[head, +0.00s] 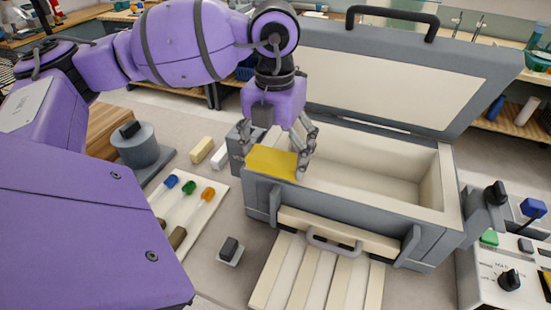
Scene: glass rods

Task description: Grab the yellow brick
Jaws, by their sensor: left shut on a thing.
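The yellow brick (271,162) is a flat-sided block at the front left corner of the grey open box. My left gripper (277,150) comes down from above and is shut on the yellow brick, with a finger at each end of it. The brick overlaps the box's front left rim in the picture; I cannot tell whether it touches the rim. My right gripper is not in view.
The grey box (437,215) has a raised lid (395,80) and an empty cream interior. A slatted ramp (318,275) lies in front. A board (212,218) with colored-tipped tools, pale blocks (201,150) and a control panel (510,262) stand around it.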

